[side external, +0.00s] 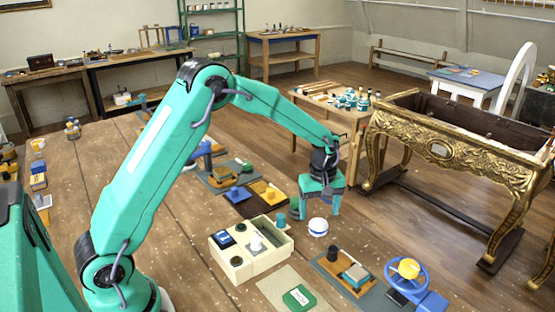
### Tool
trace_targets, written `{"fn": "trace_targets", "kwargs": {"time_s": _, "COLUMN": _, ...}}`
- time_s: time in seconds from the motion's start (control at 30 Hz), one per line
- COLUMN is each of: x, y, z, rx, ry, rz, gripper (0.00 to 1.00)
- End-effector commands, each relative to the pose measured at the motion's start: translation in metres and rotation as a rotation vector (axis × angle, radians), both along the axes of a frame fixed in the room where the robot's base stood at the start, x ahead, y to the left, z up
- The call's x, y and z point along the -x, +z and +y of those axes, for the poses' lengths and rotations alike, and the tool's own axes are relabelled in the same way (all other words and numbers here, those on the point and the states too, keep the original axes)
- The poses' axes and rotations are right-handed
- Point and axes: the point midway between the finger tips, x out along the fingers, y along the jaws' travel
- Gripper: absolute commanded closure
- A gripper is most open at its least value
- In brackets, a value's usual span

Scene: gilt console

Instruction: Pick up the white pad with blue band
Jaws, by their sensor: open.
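A small round white pad with a blue band (318,227) lies on the wooden work table, just right of the cream divided tray. My gripper (320,208) is teal and points down, with its two fingers apart and nothing seen between them. The fingertips show just above the pad in the picture. I cannot tell from this one view how far above or behind the pad they are. The pad is fully visible.
The cream tray (235,273) with jars and blocks stands left of the pad. A grey mat (332,268) with blocks, a blue clamp-like tool (432,303) and a green pad (299,297) lie nearer. A gilt console (450,152) stands beyond the table's right edge.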

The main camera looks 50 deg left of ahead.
Motion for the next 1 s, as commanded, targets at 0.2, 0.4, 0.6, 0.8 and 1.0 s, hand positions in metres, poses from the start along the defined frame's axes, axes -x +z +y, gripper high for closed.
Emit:
{"fn": "trace_targets", "kwargs": {"time_s": 0.2, "x": 0.0, "y": -0.011, "z": -0.001, "rx": 0.0, "ry": 0.0, "rz": 0.002, "gripper": 0.27}}
{"fn": "trace_targets", "kwargs": {"time_s": 0.4, "x": 0.001, "y": -0.034, "z": -0.003, "rx": 0.0, "ry": -0.001, "rz": 0.004, "gripper": 0.27}}
{"fn": "trace_targets", "kwargs": {"time_s": 0.6, "x": 0.0, "y": -0.05, "z": -0.002, "rx": 0.0, "ry": 0.0, "rz": 0.003, "gripper": 0.27}}
{"fn": "trace_targets", "kwargs": {"time_s": 0.8, "x": 0.0, "y": -0.052, "z": -0.002, "rx": 0.0, "ry": 0.0, "rz": 0.0, "gripper": 0.27}}
{"fn": "trace_targets", "kwargs": {"time_s": 1.0, "x": 0.0, "y": -0.052, "z": -0.002, "rx": 0.0, "ry": 0.0, "rz": 0.0, "gripper": 0.27}}
